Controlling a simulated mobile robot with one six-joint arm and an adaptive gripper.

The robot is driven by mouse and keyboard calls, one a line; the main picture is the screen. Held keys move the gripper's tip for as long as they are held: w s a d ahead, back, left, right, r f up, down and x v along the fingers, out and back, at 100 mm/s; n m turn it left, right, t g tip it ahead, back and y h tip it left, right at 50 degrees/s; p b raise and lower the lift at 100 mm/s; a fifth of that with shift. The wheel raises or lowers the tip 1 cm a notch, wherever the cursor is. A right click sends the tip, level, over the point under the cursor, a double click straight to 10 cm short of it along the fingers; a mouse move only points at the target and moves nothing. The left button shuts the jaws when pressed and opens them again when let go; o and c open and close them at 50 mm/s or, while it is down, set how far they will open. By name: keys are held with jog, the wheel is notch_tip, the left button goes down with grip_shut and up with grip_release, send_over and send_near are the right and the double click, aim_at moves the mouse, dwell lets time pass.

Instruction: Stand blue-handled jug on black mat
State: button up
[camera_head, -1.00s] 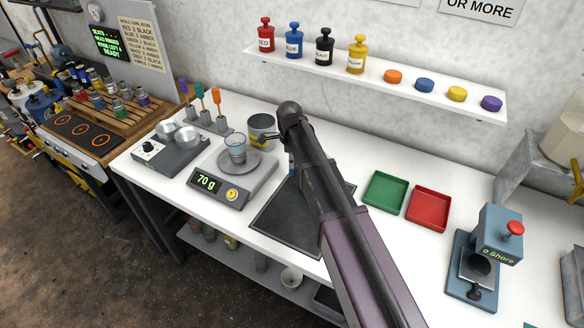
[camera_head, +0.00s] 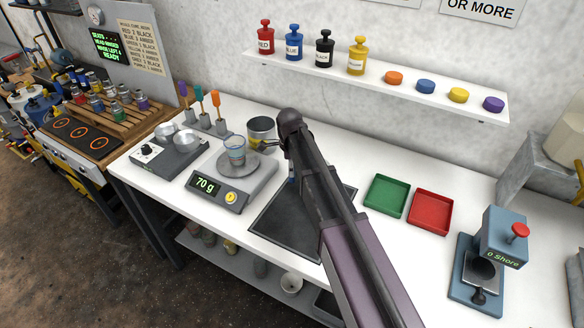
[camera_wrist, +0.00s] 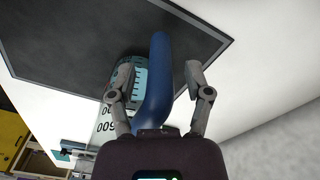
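The blue-handled jug shows in the wrist view, with its blue handle (camera_wrist: 158,85) upright between my fingers and part of its clear, teal-marked body (camera_wrist: 137,72) behind. My gripper (camera_wrist: 160,80) is open around the handle, with a gap on each side. The black mat (camera_wrist: 60,50) lies behind the jug in that view. In the head view the mat (camera_head: 285,232) lies on the bench, right of the scale. My arm hides most of the jug there; only a blue sliver (camera_head: 291,178) shows. I cannot tell whether the jug's base rests fully on the mat.
A scale (camera_head: 220,180) reading 70 g holds a clear beaker (camera_head: 236,152), left of the mat. A metal tin (camera_head: 261,128) stands behind. Green (camera_head: 386,195) and red (camera_head: 430,211) trays lie right of my arm. A Shore tester (camera_head: 490,255) stands farther right.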

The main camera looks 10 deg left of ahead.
jog(key=shift+r, duration=0.15)
jog(key=r+p, duration=1.2)
jog(key=shift+a, duration=0.2)
dwell(0.6)
dwell(0.9)
jog(key=s+d+n, duration=0.5)
jog(key=d, duration=0.4)
jog(key=s+d+n, duration=0.5)
jog(key=s+d, duration=0.1)
jog(key=d, duration=0.4)
jog(key=s+d+n, duration=0.6)
jog(key=d, duration=0.4)
jog(key=shift+s, duration=0.25)
